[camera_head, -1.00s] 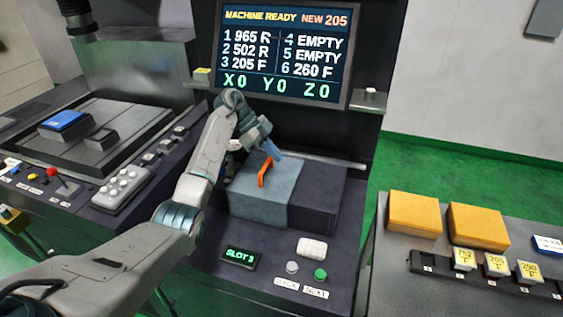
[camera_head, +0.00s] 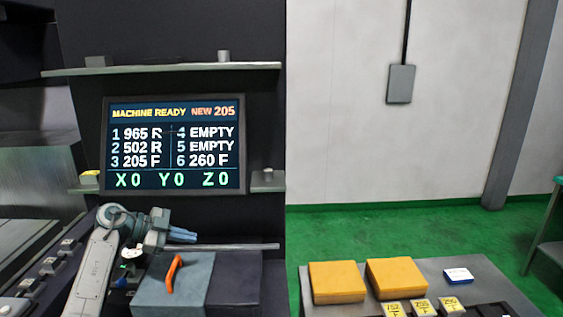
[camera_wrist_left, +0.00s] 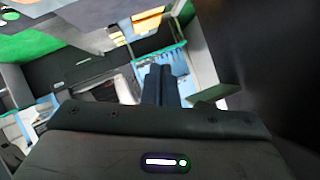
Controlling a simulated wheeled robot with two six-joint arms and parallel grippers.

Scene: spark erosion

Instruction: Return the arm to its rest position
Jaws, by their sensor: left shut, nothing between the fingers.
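My left gripper (camera_head: 183,236) is shut and empty in the head view. The gripper is apart from the handle. Its dark fingers also show together in the left wrist view (camera_wrist_left: 161,86), with nothing between them. My left arm rises from the bottom left of the head view. My right gripper is not in view.
The screen (camera_head: 175,145) is behind the gripper, with a narrow shelf (camera_head: 175,68) above it. A horizontal bar (camera_head: 255,246) runs close by the fingers. Two orange blocks (camera_head: 337,282) lie on the side table at right, with numbered yellow tags (camera_head: 421,305) in front.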

